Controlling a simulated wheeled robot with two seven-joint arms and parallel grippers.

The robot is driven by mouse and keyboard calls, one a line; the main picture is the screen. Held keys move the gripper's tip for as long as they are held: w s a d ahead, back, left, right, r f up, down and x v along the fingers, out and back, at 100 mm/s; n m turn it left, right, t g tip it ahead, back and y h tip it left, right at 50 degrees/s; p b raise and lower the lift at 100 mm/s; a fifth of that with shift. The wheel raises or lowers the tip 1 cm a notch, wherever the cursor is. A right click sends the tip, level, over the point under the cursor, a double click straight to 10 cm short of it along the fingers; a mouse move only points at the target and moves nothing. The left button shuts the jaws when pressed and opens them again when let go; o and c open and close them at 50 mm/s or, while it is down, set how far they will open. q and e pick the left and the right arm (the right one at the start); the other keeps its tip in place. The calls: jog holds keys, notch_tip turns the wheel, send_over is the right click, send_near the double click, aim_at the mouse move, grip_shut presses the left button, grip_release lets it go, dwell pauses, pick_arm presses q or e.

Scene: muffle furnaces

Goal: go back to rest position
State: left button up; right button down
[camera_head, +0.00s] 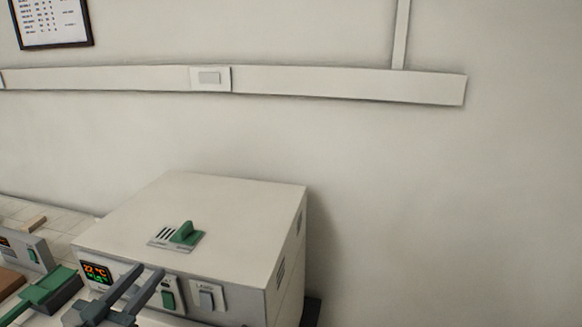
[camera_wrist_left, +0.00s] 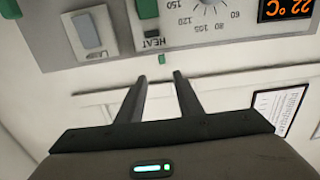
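My left gripper (camera_head: 149,270) is in front of the white furnace (camera_head: 210,205) at the lower left of the head view. Its two dark fingers stand apart with nothing between them. In the left wrist view the gripper (camera_wrist_left: 160,76) also shows open and empty, with its fingertips pointing toward the furnace's control panel (camera_wrist_left: 60,55), which appears upside down. I cannot tell any contact with the panel. My right gripper is not in view.
The furnace front has a lit display (camera_head: 96,272), a green switch (camera_head: 168,299) and a grey switch (camera_head: 207,298). A green vent lever (camera_head: 186,233) stands on top. Another device (camera_head: 25,250) and a green bar (camera_head: 48,287) are at left. Bare wall fills the right.

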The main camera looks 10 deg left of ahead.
pick_arm(q)
jog(key=s+d+f+n+g+y, duration=0.1)
jog(key=s+f+g, duration=0.25)
jog(key=f, duration=0.55)
jog(key=s+d+f+g+y, duration=0.25)
jog(key=s+f, duration=0.25)
jog(key=f, duration=0.5)
jog(key=s+d+f+m+g+h, duration=0.1)
jog(key=s+d+f+g, duration=0.3)
jog(key=s+d+f, duration=0.3)
jog(key=s+d+f+m+g+h, duration=0.15)
jog(key=s+d+f+g, duration=0.35)
jog(key=s, duration=0.5)
notch_tip(320, 180, down, 34)
jog(key=s+b, duration=0.1)
jog(key=b, duration=0.4)
jog(key=s+a+f+g+b, duration=0.1)
jog(key=s+f+b, duration=0.1)
jog(key=s+f, duration=0.7)
jog(key=s+a+f+g+b, duration=0.1)
jog(key=s+a+f+b, duration=0.1)
jog(key=s+f, duration=0.7)
notch_tip(320, 180, down, 5)
jog(key=shift+s+f+b, duration=0.1)
jog(key=shift+s+b, duration=0.1)
jog(key=shift+b, duration=0.55)
